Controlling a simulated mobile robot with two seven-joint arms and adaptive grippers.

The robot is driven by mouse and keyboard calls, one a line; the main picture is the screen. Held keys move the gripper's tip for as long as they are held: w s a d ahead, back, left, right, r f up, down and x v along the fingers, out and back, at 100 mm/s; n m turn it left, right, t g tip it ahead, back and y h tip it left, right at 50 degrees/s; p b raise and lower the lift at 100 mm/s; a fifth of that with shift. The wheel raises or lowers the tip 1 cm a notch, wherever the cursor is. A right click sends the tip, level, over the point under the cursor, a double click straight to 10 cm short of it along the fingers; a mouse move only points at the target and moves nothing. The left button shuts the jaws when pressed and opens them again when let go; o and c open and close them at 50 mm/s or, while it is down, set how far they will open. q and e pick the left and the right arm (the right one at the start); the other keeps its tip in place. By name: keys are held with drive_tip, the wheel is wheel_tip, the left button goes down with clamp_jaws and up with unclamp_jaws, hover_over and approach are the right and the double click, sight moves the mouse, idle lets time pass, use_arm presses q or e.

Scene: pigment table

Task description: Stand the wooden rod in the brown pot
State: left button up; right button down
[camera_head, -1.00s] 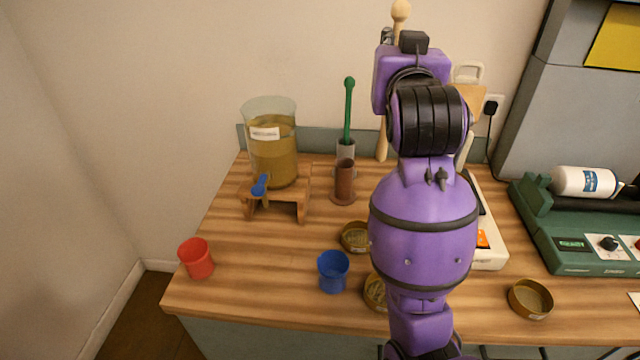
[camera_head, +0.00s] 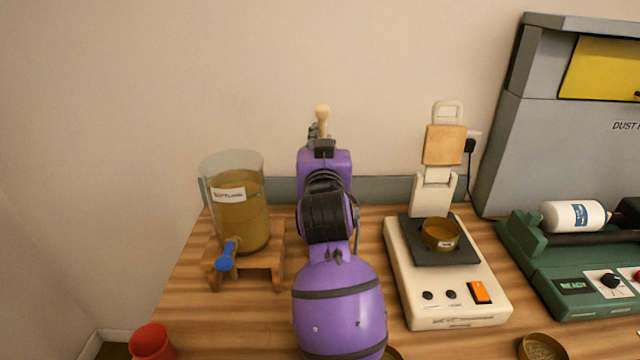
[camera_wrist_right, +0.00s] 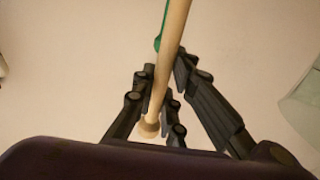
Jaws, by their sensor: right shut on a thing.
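The wooden rod (camera_head: 322,118) stands roughly upright in my right gripper (camera_head: 319,134), its pale knobbed top showing above it. In the right wrist view my right gripper (camera_wrist_right: 165,100) is shut on the wooden rod (camera_wrist_right: 172,55), between its dark fingers. The rod's lower end is hidden behind my purple arm in the head view. The brown pot is not visible now; my right arm covers the area where it stood earlier. A strip of the green stick (camera_wrist_right: 161,30) shows beside the rod in the wrist view. My left gripper is out of view.
A glass jar of brownish liquid (camera_head: 240,215) stands on a wooden stand (camera_head: 270,258) left of my arm. A white scale (camera_head: 450,295) with a brass dish (camera_head: 440,234) is to the right. A red cup (camera_head: 152,342) sits front left. Green equipment (camera_head: 570,270) is far right.

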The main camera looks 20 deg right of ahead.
wheel_tip(320, 180, down, 8)
drive_tip(key=shift+r+b, duration=0.1)
drive_tip(key=shift+b, duration=0.35)
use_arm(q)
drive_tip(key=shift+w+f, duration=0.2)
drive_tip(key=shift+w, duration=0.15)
use_arm(e)
drive_tip(key=shift+f, duration=0.25)
drive_tip(key=c, duration=1.8)
unclamp_jaws()
